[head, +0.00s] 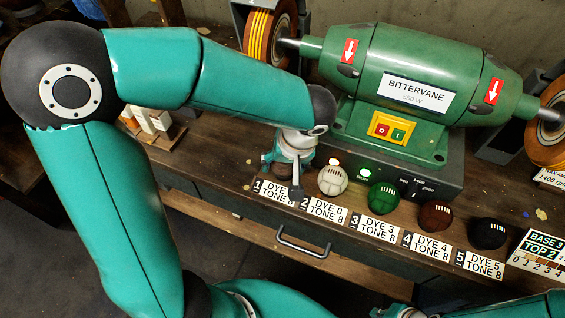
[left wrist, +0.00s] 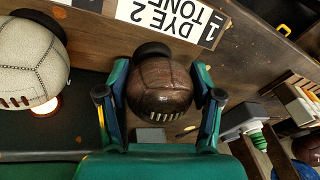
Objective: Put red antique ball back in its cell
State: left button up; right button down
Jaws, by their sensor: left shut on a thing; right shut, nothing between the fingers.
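A dark brown leather ball (left wrist: 160,88) with pale stitches sits between the fingers of my left gripper (left wrist: 158,105), which is shut on it. In the head view my left gripper (head: 287,172) is low over the bench, by the label numbered 1, and mostly hides this ball. A reddish-brown ball (head: 435,215) stands behind the label numbered 4. I cannot tell from its colour which ball is the red antique one. Only part of my right gripper (head: 397,311) shows at the bottom edge of the head view; its fingertips are not visible.
A cream ball (head: 332,180), a green ball (head: 384,197) and a black ball (head: 488,233) stand in the row. Behind them is a green polishing machine (head: 415,85). A base and top card (head: 535,255) lies at the right.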

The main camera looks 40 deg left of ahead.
pick_arm(q)
jog(key=shift+f+b, duration=0.45)
jog(key=shift+b, duration=0.15)
jog(key=o, duration=1.1)
jog(key=shift+c, duration=0.2)
jog(key=shift+r+p, duration=2.35)
jog(key=shift+r, duration=1.15)
